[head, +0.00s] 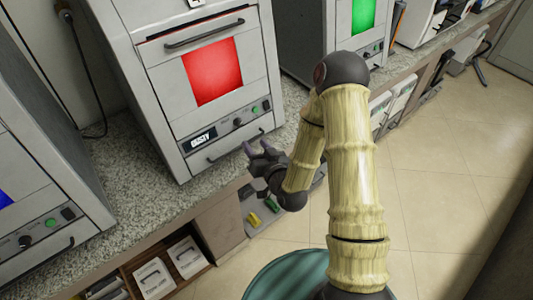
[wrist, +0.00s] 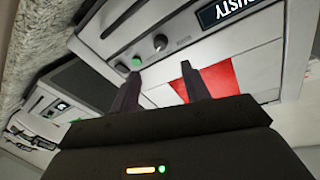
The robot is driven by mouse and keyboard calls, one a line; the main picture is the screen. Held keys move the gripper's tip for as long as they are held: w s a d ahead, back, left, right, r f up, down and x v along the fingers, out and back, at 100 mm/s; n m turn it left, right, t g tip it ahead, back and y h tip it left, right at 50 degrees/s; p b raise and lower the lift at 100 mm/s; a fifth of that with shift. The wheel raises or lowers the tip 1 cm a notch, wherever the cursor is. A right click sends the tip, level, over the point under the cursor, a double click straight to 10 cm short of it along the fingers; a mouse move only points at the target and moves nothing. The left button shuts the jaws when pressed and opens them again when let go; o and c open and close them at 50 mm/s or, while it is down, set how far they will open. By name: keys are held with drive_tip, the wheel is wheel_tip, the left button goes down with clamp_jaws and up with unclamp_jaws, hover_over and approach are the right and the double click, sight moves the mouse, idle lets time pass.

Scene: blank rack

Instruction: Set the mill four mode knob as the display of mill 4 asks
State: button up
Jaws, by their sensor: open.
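A white mill (head: 262,62) with a red window stands on the counter. Its top label is cut off, so I cannot read its number. Its display (head: 201,138) appears to read "DUSTY" and is partly cut off in the wrist view (wrist: 228,12). A dark round knob (head: 237,122) sits right of the display; it also shows in the wrist view (wrist: 160,42). Its pointer is too small to read. My gripper (head: 258,146) is open and empty, in front of the lower panel, apart from the knob. Its two fingers also show in the wrist view (wrist: 158,82).
A green button (head: 254,109) and a dark switch (head: 266,104) sit beside the knob. A handle bar (head: 228,150) runs below them. A mill with a blue window (head: 45,175) stands left, one with a green window (head: 363,12) right. Open floor (head: 450,180) lies right.

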drive_tip(key=p+v, duration=0.6)
drive_tip(key=p, duration=0.1)
drive_tip(key=shift+s, duration=0.25)
drive_tip(key=shift+d, duration=0.1)
idle(0.4)
